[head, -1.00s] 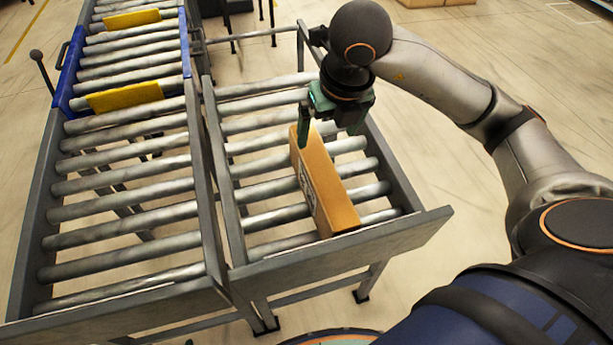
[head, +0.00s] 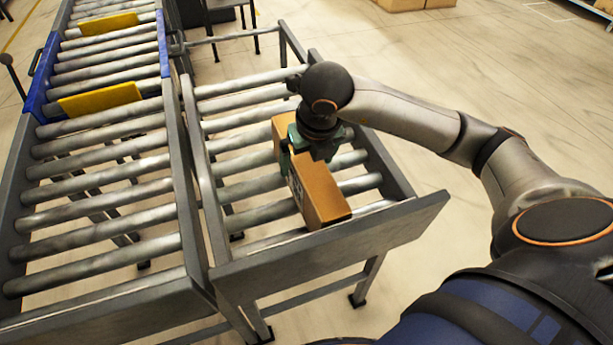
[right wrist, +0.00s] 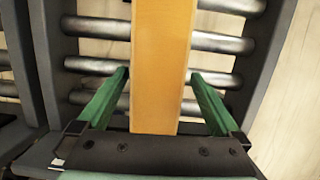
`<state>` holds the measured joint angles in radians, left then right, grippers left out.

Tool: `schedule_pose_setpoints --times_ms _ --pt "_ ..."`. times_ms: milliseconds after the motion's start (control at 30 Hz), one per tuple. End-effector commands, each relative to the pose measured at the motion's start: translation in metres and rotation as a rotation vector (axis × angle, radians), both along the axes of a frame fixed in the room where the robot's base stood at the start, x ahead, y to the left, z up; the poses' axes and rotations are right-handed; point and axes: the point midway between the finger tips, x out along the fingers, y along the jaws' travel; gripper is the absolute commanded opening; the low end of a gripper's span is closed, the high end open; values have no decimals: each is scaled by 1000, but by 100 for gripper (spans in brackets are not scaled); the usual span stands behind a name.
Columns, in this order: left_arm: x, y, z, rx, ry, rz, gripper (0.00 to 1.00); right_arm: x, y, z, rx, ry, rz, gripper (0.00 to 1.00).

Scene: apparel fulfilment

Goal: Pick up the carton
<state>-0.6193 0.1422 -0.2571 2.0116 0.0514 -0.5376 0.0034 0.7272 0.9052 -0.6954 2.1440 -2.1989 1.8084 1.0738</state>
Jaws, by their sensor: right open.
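The carton (head: 322,196) is a narrow brown box standing on edge on the right-hand roller conveyor, close to its near end plate. In the right wrist view the carton (right wrist: 162,60) runs lengthwise between the two green fingers. My right gripper (head: 312,160) is above and around the middle of the carton. In the right wrist view the right gripper (right wrist: 160,82) is open, one finger on each side, with a gap visible on both sides. The gripper hides part of the carton's top in the head view. My left gripper is not in view.
The right-hand conveyor (head: 330,243) has grey side rails and a raised near end plate. A second roller conveyor (head: 200,245) runs beside it on the left, with yellow plates (head: 100,99) and blue side panels farther back. Cardboard boxes (head: 402,4) lie on the floor at the back.

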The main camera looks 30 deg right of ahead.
Motion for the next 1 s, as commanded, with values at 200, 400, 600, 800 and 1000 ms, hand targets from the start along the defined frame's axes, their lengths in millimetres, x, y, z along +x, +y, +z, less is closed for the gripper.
schedule_pose_setpoints --times_ms 200,400,600,800,1000 --pt "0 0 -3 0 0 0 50 4 2 -35 0 5 0 100" --pt "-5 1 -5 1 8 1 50 7 2 -44 -1 2 1 100" --pt "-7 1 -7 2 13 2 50 7 2 -43 0 1 1 94" --pt "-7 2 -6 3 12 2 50 7 2 -43 0 1 1 72" --pt "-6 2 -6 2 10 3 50 7 2 -43 0 1 1 49"
